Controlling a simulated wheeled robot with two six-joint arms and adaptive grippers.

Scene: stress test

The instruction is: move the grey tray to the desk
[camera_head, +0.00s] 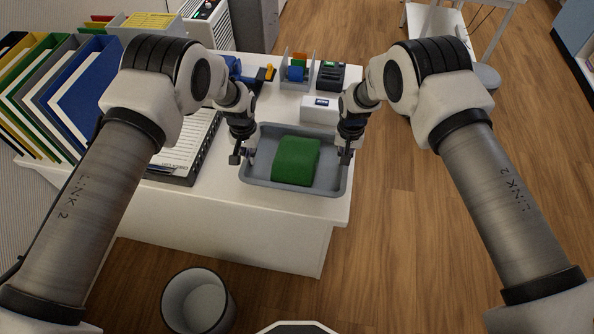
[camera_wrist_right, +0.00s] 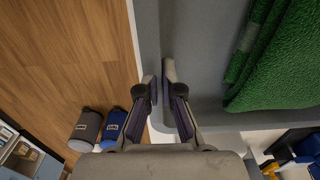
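The grey tray (camera_head: 262,185) is at the right part of the white desk (camera_head: 290,215), near its right edge. I cannot tell whether it rests on the top or is just above it. A folded green towel (camera_head: 296,160) lies in it. My left gripper (camera_head: 243,157) is at the tray's left rim, its fingers on either side and seemingly shut on it. My right gripper (camera_head: 343,155) is at the right rim. In the right wrist view its fingers (camera_wrist_right: 160,78) are close together with the tray's wall (camera_wrist_right: 147,30) between them.
A paper holder (camera_head: 190,150) and coloured binders (camera_head: 60,95) stand left of the tray. A white box (camera_head: 318,110) and small desk items (camera_head: 298,72) are behind it. A bin (camera_head: 198,300) stands on the floor in front. Open wooden floor (camera_head: 440,200) lies to the right.

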